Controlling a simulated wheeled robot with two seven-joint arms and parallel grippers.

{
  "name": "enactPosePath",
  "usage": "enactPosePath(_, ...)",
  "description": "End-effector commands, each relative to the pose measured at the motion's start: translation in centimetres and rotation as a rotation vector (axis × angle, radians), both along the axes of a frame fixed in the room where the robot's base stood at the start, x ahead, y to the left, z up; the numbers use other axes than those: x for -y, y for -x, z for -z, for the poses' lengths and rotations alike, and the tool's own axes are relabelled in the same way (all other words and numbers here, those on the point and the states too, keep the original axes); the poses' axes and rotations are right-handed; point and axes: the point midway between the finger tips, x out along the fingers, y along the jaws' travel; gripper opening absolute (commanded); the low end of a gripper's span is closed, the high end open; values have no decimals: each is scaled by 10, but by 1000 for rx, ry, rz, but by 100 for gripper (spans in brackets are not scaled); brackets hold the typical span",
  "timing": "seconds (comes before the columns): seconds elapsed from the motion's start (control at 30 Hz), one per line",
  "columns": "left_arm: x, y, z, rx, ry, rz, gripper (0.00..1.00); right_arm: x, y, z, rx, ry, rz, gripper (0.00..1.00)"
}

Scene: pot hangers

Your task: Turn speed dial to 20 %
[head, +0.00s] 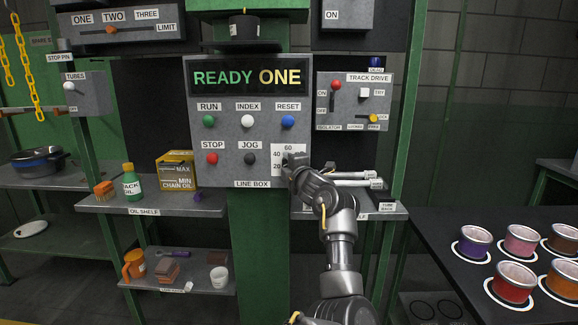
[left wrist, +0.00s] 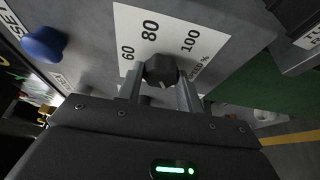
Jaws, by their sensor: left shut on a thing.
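The speed dial (left wrist: 160,70) is a small dark knob on a white scale plate (left wrist: 150,30). In the left wrist view, the marks 60, 80, 100 and "SPEED %" show around it. In the head view, the scale plate (head: 277,155) shows 60, 40 and a partly covered 20 at the lower right of the line box (head: 225,178). My left gripper (head: 293,160) covers the dial there. In the left wrist view, my left gripper (left wrist: 161,88) has one finger on each side of the dial and is shut on it. I cannot tell where the dial points. My right gripper is not in view.
Close to the dial are the black jog button (head: 249,158) and the blue reset button (head: 288,122). The track drive box (head: 353,101) hangs to the right. The oil shelf (head: 150,207) lies below left. A dark table (head: 440,250) with several pots stands at the right.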

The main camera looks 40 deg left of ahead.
Motion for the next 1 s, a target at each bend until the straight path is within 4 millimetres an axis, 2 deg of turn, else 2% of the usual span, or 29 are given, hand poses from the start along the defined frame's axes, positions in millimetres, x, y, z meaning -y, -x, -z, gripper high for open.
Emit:
enactPosePath(0.27,0,0,-1,3,1,1,14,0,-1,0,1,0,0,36)
enactPosePath(0.3,0,0,-1,3,1,1,39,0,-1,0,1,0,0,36)
enactPosePath(0.47,0,0,-1,2,0,1,58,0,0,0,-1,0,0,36)
enactPosePath(0.77,0,0,-2,2,0,0,58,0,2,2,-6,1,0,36)
enactPosePath(0.9,0,0,-15,6,0,1,58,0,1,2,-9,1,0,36)
enactPosePath(1.0,0,-1,-35,9,-2,1,58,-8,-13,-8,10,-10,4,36)
